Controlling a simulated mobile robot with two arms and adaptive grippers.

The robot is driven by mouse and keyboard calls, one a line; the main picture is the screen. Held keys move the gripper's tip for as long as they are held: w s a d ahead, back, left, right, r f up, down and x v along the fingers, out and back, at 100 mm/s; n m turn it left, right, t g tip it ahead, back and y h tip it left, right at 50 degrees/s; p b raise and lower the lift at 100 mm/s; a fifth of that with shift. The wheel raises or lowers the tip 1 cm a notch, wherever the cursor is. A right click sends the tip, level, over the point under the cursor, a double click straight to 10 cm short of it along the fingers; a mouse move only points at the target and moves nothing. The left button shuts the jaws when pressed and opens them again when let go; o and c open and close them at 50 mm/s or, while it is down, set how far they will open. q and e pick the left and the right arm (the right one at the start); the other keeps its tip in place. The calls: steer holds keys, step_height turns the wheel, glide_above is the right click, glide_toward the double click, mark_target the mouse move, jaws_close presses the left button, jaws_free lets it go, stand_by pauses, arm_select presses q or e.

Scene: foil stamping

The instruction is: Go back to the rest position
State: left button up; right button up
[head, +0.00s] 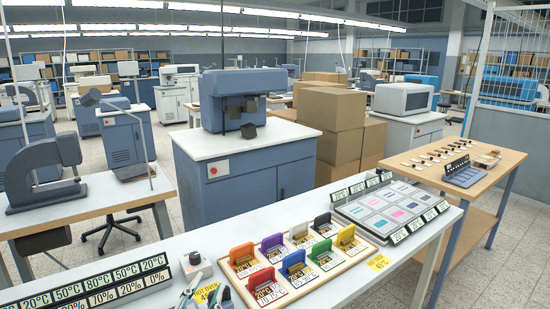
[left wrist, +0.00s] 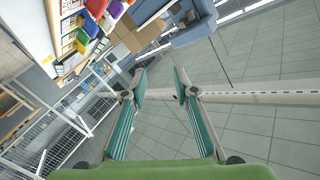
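My right gripper is in neither view. Several coloured blocks with temperature labels stand in a wooden tray (head: 279,304) on the table, right of my left gripper. They also show at the top left of the left wrist view.
A sample board (head: 385,208) lies further right. A blue press (head: 232,98) on a cabinet, cardboard boxes (head: 330,108) and a wooden side table (head: 499,171) stand behind.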

arm_select(q)
steer(key=s+a+f+n+g+y, duration=0.1)
steer(key=s+a+f+n+g, duration=0.15)
steer(key=s+f+g, duration=0.4)
steer(key=s+a+f+n+g+y, duration=0.1)
steer(key=s+a+f, duration=0.25)
steer(key=f, duration=0.55)
steer(key=s+f+n+g, duration=0.1)
steer(key=s+f+g, duration=0.3)
steer(key=s, duration=0.5)
steer(key=s+f+n+g, duration=0.1)
steer(key=s+f+g, duration=0.3)
steer(key=s, duration=0.5)
step_height(320, 180, down, 28)
steer(key=s, duration=0.2)
steer(key=s+a+f, duration=0.3)
steer(key=s+f, duration=1.2)
steer(key=s, duration=0.1)
steer(key=shift+s+f+m+g, duration=0.25)
steer(key=shift+f+m+g, duration=0.1)
steer(key=shift+g, duration=0.1)
